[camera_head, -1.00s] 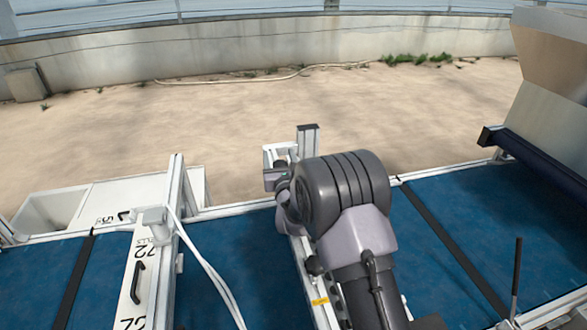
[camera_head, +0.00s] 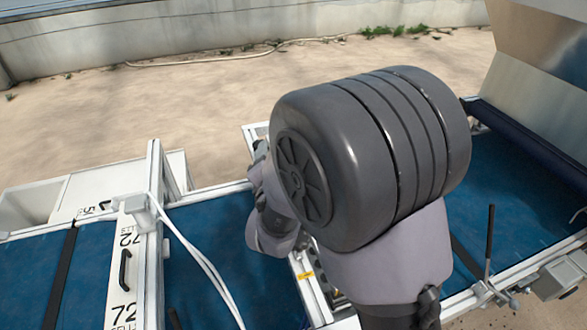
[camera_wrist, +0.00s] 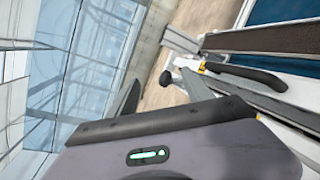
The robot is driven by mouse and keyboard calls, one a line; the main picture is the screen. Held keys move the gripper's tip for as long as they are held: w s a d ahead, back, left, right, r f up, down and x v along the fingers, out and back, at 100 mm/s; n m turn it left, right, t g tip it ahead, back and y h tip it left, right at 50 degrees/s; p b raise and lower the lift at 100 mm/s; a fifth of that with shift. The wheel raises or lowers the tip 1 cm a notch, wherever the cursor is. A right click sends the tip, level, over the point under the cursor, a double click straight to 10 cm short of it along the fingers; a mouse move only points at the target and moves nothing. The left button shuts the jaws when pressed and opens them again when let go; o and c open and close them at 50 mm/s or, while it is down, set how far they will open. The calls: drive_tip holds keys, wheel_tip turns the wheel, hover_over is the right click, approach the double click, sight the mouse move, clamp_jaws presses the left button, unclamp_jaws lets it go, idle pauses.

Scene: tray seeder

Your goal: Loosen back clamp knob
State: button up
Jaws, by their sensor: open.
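In the wrist view a round black knob (camera_wrist: 166,79) sits on a short metal stem at the end of a rail. I take it for the back clamp knob, though the view is tilted. My gripper (camera_wrist: 160,92) is open, with grey fingers rising from its dark-edged body on either side of the line to the knob. The knob appears beyond the fingers and nothing is held; I cannot tell the exact gap. In the head view my arm's large grey joint hides the gripper and the knob.
A black curved handle (camera_wrist: 245,75) lies close right of the knob. In the head view, the blue belt (camera_head: 205,250) runs between metal rails. A white panel marked 72 (camera_head: 127,265) stands left, with white cables beside it. A black-handled lever (camera_head: 490,240) stands right.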

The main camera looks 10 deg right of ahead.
drive_tip(key=s+d+r+m+g+y+b, duration=0.1)
drive_tip(key=s+d+r+m+g+y, duration=0.15)
drive_tip(key=s+m, duration=0.45)
drive_tip(key=s+d+r+m+g+y, duration=0.15)
drive_tip(key=s+r+m, duration=0.25)
drive_tip(key=m, duration=0.5)
drive_tip(key=s+f+m+g+b, duration=0.1)
drive_tip(key=s, duration=0.1)
drive_tip(key=s+f+m+b, duration=0.2)
drive_tip(key=s+d+f+m+g+b, duration=0.1)
drive_tip(key=s+b, duration=0.1)
drive_tip(key=s, duration=0.1)
drive_tip(key=shift+f+m+g+h, duration=0.3)
drive_tip(key=shift+f, duration=0.1)
drive_tip(key=s+f+m+g+b, duration=0.1)
drive_tip(key=s+f+m, duration=0.1)
drive_tip(key=s+m, duration=0.1)
drive_tip(key=s+d+f+m+g+b, duration=0.1)
drive_tip(key=s+f+m+b, duration=0.1)
drive_tip(key=s, duration=0.4)
drive_tip(key=s+d+f+m+g+b, duration=0.1)
drive_tip(key=s+f+m+b, duration=0.1)
drive_tip(key=s, duration=0.3)
drive_tip(key=shift+f+m, duration=0.35)
drive_tip(key=shift+m, duration=0.45)
drive_tip(key=shift+s+r, duration=0.1)
